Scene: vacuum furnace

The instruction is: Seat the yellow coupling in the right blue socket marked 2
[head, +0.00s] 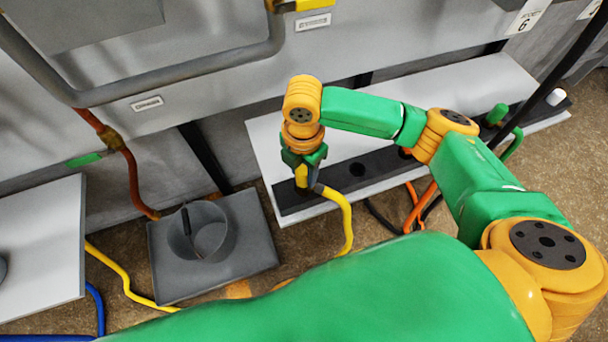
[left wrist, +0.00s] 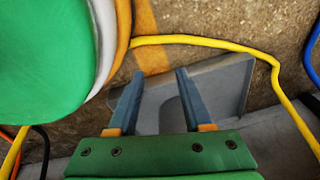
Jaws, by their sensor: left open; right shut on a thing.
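The yellow coupling (head: 302,175) is upright in my right gripper (head: 303,168) in the head view, with a yellow hose (head: 347,222) running from it to the floor. My right gripper is shut on it, over the left end of a dark strip (head: 330,188) on a white shelf. The strip has round dark holes (head: 357,170) right of the gripper. No blue colour or mark 2 can be made out. The gripper hides the coupling's upper part, and whether its lower end is in a hole cannot be told. My left gripper (left wrist: 160,76) is open and empty in the left wrist view.
A grey plate with a round holder (head: 168,278) lies left of the shelf; its grey plate also shows beyond my left fingers (left wrist: 235,85). A green coupling (head: 497,114) stands on the strip's right part. Orange and black hoses (head: 415,205) hang in front of the shelf.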

